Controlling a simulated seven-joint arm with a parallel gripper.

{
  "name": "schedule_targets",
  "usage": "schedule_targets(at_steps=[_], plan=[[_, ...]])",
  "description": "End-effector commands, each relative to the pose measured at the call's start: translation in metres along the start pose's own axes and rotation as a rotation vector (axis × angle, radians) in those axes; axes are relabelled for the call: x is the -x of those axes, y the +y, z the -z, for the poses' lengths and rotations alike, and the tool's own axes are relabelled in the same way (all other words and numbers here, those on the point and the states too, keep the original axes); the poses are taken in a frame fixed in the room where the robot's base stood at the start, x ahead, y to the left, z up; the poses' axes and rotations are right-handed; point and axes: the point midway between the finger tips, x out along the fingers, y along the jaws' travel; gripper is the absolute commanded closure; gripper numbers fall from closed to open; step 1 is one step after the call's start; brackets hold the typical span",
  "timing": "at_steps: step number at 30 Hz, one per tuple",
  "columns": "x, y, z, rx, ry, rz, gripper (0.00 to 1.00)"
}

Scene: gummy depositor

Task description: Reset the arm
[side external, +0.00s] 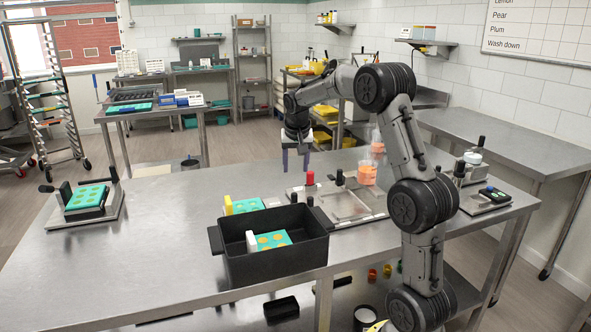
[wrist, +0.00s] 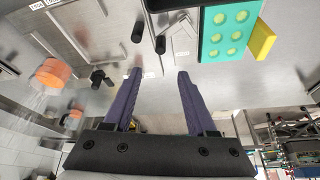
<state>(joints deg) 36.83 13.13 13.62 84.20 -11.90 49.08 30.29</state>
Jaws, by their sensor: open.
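My gripper (side external: 296,160) is open and empty, pointing down above the steel table (side external: 165,230). In the wrist view its two purple fingers (wrist: 158,75) are apart with nothing between them. My arm rises from the table's right side and bends over toward the left.
A black bin (side external: 275,262) at the front holds another teal mold (side external: 272,239). A third teal mold (side external: 87,197) sits on a plate fixture at far left. Orange-filled clear containers (side external: 367,173) stand behind the fixture, near my arm. The left middle of the table is clear.

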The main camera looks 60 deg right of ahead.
Motion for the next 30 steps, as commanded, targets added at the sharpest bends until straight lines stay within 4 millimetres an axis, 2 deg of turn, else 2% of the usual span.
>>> schedule_targets(at_steps=[9, 12, 14, 17, 20, 21, 24, 27, 30], plan=[[0.0, 0.0, 0.0, 0.0, 0.001, 0.0, 0.43], [0.004, -0.008, -0.002, 0.015, 0.007, 0.009, 0.43], [0.018, -0.019, -0.002, 0.033, 0.029, 0.028, 0.43], [0.06, -0.043, -0.011, 0.08, 0.087, 0.082, 0.43], [0.113, -0.064, -0.045, 0.148, 0.131, 0.155, 0.43], [0.133, -0.069, -0.063, 0.183, 0.143, 0.184, 0.43], [0.172, -0.072, -0.111, 0.277, 0.16, 0.253, 0.43], [0.2, -0.064, -0.162, 0.384, 0.171, 0.318, 0.43], [0.216, -0.048, -0.214, 0.5, 0.176, 0.379, 0.43]])
